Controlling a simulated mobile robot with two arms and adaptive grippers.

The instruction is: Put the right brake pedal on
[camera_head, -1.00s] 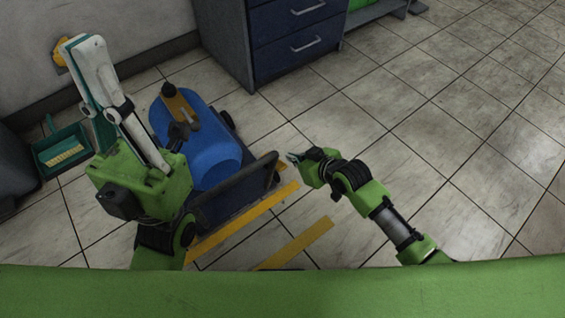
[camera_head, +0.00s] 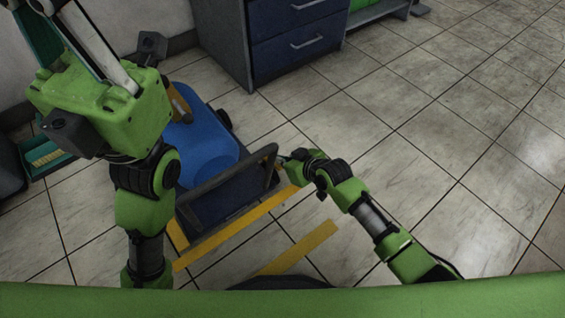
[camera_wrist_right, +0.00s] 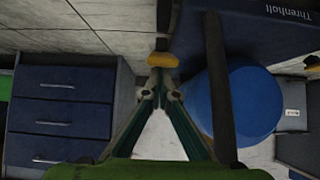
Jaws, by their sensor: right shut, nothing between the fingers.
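The wheeled cart (camera_head: 225,208) carries a blue tank (camera_head: 207,150) and has a dark upright handle frame (camera_head: 258,158). My right gripper (camera_head: 284,158) is low beside the cart's right end, with its fingers shut and empty. In the right wrist view its fingertips (camera_wrist_right: 160,88) meet just short of a small yellow pad (camera_wrist_right: 163,60), which looks like the brake pedal. I cannot tell whether they touch. The pad is not clear in the head view. My left gripper (camera_head: 88,45) is raised at the upper left, partly cut off by the picture edge; its jaw state is unclear.
A blue drawer cabinet (camera_head: 295,45) stands behind the cart. Yellow floor strips (camera_head: 300,248) lie in front of it. A green dustpan (camera_head: 45,158) is at the left, by the wall. The tiled floor at the right is free.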

